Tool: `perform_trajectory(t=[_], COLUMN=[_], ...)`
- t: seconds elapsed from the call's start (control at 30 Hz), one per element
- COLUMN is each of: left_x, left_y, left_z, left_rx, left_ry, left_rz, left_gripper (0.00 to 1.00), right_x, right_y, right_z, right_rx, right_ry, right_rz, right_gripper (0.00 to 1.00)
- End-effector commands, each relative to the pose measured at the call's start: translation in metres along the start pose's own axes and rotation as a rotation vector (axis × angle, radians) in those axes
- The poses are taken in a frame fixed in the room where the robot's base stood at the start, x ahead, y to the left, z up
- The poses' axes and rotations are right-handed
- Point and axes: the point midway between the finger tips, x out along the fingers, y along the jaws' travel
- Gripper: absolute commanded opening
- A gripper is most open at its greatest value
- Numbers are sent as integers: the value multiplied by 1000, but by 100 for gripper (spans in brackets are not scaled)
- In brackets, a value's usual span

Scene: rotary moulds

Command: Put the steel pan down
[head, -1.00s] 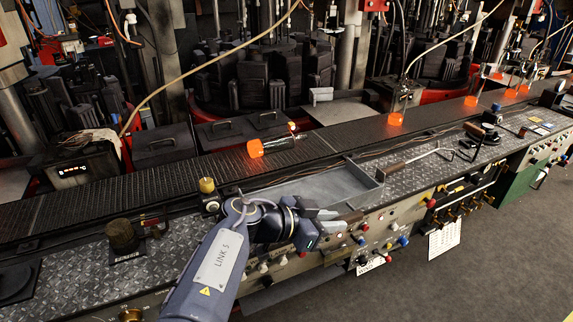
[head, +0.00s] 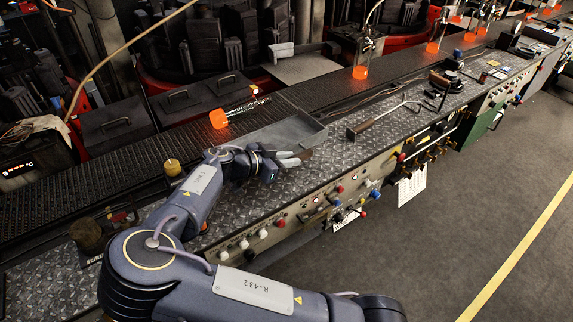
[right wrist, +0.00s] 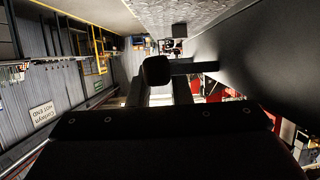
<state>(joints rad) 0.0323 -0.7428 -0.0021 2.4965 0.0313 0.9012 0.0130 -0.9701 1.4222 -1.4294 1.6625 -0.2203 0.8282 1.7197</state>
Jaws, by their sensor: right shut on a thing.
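The steel pan (head: 300,128) is a shallow grey open tray. In the head view it lies level at the back of the tread-plate bench, beside the conveyor. I cannot tell whether its underside touches the plate. My right gripper (head: 298,159) is at the pan's near side, shut on it, with a small brown part, perhaps its handle, showing at the fingertips. The fingers hide that grip. In the right wrist view my right gripper (right wrist: 158,92) shows dark, with a blunt dark block at its tips. My left gripper is not in view.
A glowing bottle (head: 218,118) lies on the conveyor (head: 110,166) behind the pan. A brass knob (head: 172,167) stands left of my wrist. Buttons line the bench front.

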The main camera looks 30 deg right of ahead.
Motion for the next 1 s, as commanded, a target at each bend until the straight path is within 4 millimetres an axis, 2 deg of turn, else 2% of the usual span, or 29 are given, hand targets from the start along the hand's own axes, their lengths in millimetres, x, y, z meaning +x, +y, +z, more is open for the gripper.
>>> perform_trajectory(t=[0.33,0.6,0.83,0.87,1.0], left_x=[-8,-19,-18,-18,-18], left_y=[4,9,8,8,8], left_z=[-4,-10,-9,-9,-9], left_rx=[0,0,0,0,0], left_ry=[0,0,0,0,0], left_rz=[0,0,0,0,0], left_gripper=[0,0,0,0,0], right_x=[20,31,32,32,32], right_y=[-19,-19,-19,-18,-18], right_z=[18,45,47,48,48], right_rx=[2,3,5,1,1], right_ry=[1,2,1,-1,-1], right_rz=[-1,-1,-2,-1,-1], right_gripper=[0,0,0,22,40])
